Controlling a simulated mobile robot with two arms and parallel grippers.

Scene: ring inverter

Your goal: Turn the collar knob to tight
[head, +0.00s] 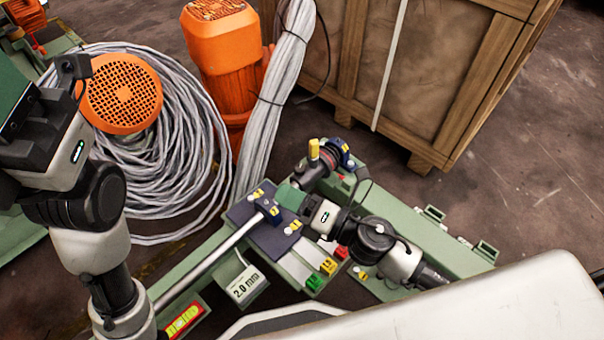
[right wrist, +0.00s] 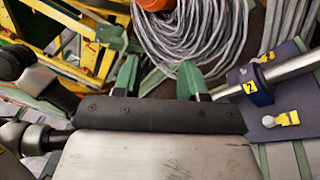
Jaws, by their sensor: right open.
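My right gripper (head: 290,196) is low over the green bench, its green fingertips just right of a blue clamp block (head: 268,207) on a steel rod. In the right wrist view the gripper (right wrist: 158,78) is open, with nothing between its green fingers. The blue block (right wrist: 252,84), marked 2, is to their right there, apart from them. A yellow-topped knob (head: 314,150) stands on a dark fitting beyond the right gripper; I cannot tell for sure that it is the collar knob, or its setting. My left gripper (head: 72,72) is raised at far left; its jaws are unclear.
The steel rod (head: 207,262) runs along the green bench (head: 420,240). A "2.0 mm" plate (head: 246,286) and coloured blocks (head: 328,266) lie near the front. Coiled grey cable (head: 180,150), an orange motor (head: 222,45) and a wooden crate (head: 420,60) stand behind.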

